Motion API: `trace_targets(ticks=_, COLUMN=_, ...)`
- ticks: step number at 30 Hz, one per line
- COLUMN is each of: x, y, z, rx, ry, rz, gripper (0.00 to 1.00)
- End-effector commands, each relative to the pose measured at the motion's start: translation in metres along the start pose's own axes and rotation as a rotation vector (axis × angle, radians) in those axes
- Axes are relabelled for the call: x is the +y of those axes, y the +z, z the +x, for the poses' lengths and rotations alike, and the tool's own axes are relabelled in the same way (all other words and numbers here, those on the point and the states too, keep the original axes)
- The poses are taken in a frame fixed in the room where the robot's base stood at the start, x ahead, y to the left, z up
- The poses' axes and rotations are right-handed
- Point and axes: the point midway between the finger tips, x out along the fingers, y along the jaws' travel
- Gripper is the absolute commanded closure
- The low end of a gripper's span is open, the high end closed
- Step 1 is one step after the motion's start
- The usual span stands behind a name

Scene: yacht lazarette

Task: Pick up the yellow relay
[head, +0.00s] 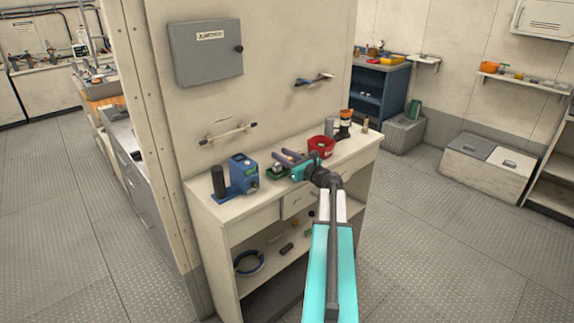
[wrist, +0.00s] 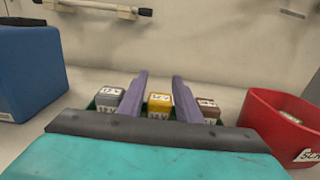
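My gripper (wrist: 159,76) is open, with one purple finger on each side of the yellow relay in the picture and a gap showing on both sides. Whether the fingers are level with the relay or above it is unclear. In the head view, my gripper (head: 283,156) is over the bench and hides most of the tray.
A red bin (wrist: 275,122) stands close on the right and a blue device (wrist: 28,72) on the left. The wall is behind the bench (head: 215,198), with a bar (head: 228,133) mounted on it. A cup-like orange and black item (head: 344,122) stands further right.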

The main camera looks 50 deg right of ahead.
Motion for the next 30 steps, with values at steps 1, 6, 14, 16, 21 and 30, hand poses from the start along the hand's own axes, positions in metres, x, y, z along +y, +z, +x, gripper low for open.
trace_targets(ticks=1, x=0.0, y=0.0, z=0.0, rx=0.0, ry=0.0, rz=0.0, gripper=0.69)
trace_targets(ticks=6, x=0.0, y=0.0, z=0.0, rx=0.0, ry=0.0, rz=0.0, gripper=0.69)
trace_targets(ticks=14, x=-0.001, y=0.0, z=-0.001, rx=0.0, ry=-0.001, rz=0.0, gripper=1.0)
trace_targets(ticks=16, x=-0.001, y=0.0, z=-0.001, rx=0.0, ry=-0.001, rz=0.0, gripper=1.0)
trace_targets(ticks=21, x=-0.001, y=0.0, z=-0.001, rx=0.0, ry=-0.001, rz=0.0, gripper=1.0)
trace_targets(ticks=30, x=-0.001, y=0.011, z=-0.001, rx=-0.002, ry=-0.001, rz=-0.002, gripper=1.0)
